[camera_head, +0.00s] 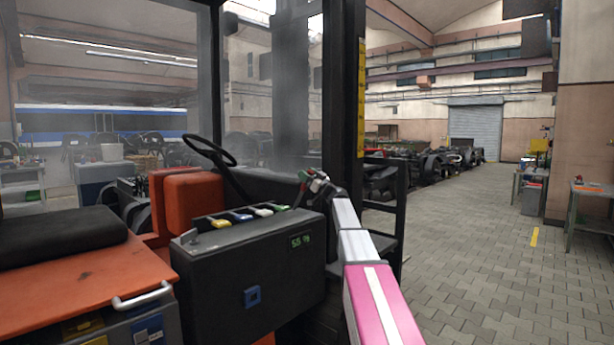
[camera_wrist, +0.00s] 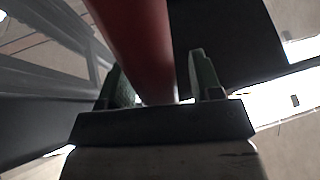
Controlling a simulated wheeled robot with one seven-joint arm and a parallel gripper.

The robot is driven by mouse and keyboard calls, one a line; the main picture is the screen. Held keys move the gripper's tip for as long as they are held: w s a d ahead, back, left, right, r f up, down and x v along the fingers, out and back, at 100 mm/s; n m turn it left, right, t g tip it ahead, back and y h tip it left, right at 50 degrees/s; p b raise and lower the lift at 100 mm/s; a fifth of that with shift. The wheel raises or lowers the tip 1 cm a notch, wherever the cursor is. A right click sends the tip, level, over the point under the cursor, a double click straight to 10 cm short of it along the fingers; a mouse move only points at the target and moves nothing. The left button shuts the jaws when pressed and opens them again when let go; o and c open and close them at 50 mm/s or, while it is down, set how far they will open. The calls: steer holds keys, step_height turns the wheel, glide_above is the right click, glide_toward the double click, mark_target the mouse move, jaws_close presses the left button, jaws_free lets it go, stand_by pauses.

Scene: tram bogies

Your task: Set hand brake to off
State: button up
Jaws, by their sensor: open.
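In the wrist view, a red rounded bar (camera_wrist: 135,40), which looks like the hand brake lever, runs between the two green fingers of my gripper (camera_wrist: 157,62). The fingers are apart, with a visible gap between the bar and the right finger. In the head view, my gripper (camera_head: 306,181) is at the far right end of the dark console, beside the cab post. The lever is too small and too covered by my gripper to make out clearly there, so its on or off position cannot be told.
A black cab post (camera_head: 341,95) rises close to my gripper. Paved floor (camera_head: 480,260) is clear at right.

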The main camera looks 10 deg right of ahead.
steer(key=v, duration=1)
steer(key=shift+s+d+f, duration=0.15)
steer(key=shift+s+d, duration=0.1)
steer(key=shift+s, duration=0.05)
steer(key=shift+d, duration=0.1)
